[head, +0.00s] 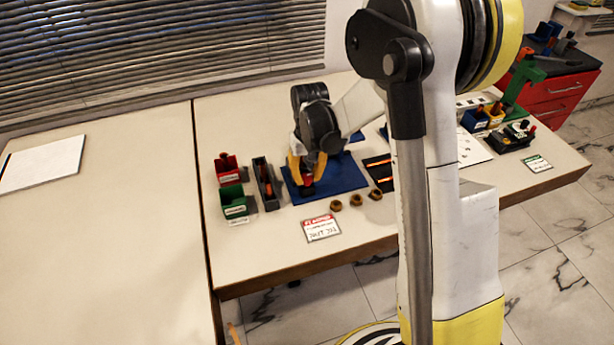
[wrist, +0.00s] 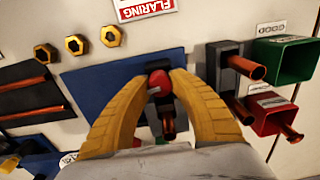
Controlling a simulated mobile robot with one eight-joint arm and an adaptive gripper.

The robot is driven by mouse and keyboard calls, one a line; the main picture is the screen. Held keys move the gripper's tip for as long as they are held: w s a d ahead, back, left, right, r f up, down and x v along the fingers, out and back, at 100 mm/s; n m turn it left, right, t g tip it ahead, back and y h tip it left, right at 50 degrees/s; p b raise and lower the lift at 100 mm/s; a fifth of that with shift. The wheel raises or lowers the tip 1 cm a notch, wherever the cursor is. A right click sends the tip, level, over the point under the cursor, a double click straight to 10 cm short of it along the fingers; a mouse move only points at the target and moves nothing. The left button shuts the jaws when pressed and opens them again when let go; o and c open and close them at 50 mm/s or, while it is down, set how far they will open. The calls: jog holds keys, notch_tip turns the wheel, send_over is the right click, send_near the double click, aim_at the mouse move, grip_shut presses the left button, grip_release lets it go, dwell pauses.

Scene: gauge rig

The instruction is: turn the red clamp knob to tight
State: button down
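The red clamp knob (wrist: 160,84) shows in the wrist view on a dark clamp block, above a blue board (wrist: 110,82). My gripper (wrist: 161,78) has its two yellow fingers on either side of the knob, close against it with no clear gap. A copper-coloured tube end (wrist: 169,126) shows below the knob, between the fingers. In the head view my gripper (head: 303,172) points down over the blue board (head: 347,178), with the knob (head: 307,181) just showing at its fingertips. Any tight mark on the knob is too small to read.
Red (head: 228,176) and green (head: 235,208) bins and a grey tube holder (head: 266,190) stand left of the board. Several brass nuts (head: 355,199) and a FLARING card (head: 321,228) lie in front. The table's left part is mostly clear.

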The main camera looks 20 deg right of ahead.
aim_at(308, 176)
jog(key=shift+m, duration=1)
jog(key=c, duration=1.1)
grip_release()
notch_tip(308, 176, up, 12)
jog(key=shift+d, duration=0.15)
jog(key=shift+c, duration=0.2)
